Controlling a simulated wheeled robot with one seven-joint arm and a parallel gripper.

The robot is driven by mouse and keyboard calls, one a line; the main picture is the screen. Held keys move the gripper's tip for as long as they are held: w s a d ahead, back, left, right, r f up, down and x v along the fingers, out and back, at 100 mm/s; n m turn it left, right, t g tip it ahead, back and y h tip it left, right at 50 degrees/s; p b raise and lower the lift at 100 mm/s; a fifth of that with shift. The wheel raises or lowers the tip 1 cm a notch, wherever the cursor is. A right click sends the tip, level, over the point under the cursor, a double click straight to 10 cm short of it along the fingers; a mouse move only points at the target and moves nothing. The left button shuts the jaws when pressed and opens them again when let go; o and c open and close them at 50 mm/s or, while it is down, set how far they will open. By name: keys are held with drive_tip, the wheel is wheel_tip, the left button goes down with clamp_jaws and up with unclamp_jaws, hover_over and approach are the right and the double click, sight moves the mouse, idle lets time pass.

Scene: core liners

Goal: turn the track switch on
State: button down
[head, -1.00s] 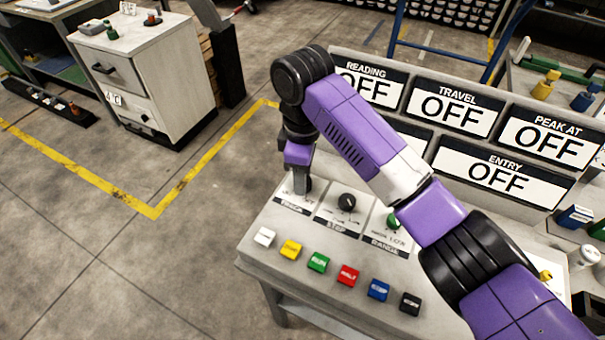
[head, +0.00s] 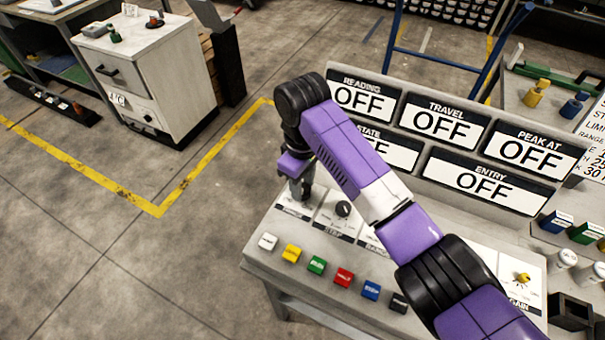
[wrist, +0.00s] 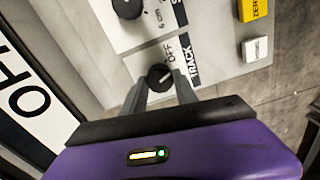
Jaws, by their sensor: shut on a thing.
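The track switch (wrist: 159,75) is a small black round knob on a white plate marked TRACK, with OFF printed beside it, in the wrist view. My gripper (wrist: 162,84) has its two grey fingers closed around the knob's sides. In the head view my gripper (head: 301,190) points down at the left plate (head: 290,211) of the console's top row, and its fingers hide most of the knob. I cannot tell the knob's exact pointer angle. The display panels that I can read show OFF, such as TRAVEL (head: 442,125) and ENTRY (head: 484,182).
The STEP knob (head: 343,209) stands just right of my gripper. A row of coloured buttons (head: 317,265) runs along the console's front. The sign board (head: 405,185) rises behind. A yellow knob (head: 522,279) sits at the right. The floor at left is open.

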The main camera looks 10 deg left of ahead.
sight(303, 188)
drive_tip(key=m+p, duration=0.3)
drive_tip(key=m, duration=0.1)
drive_tip(key=m+p, duration=0.2)
drive_tip(key=shift+a+r+m+p, duration=0.1)
drive_tip(key=shift+r+m+p, duration=0.15)
drive_tip(key=shift+m+p, duration=0.05)
drive_tip(key=m+p, duration=0.2)
drive_tip(key=m, duration=0.1)
drive_tip(key=shift+f+m+p, duration=0.15)
drive_tip(key=shift+m+p, duration=0.45)
drive_tip(key=shift+m, duration=1.2)
drive_tip(key=shift+w, duration=0.1)
drive_tip(key=c, duration=0.9)
unclamp_jaws()
drive_tip(key=shift+c, duration=0.2)
drive_tip(key=shift+r+b, duration=0.55)
drive_tip(key=shift+r, duration=3.3)
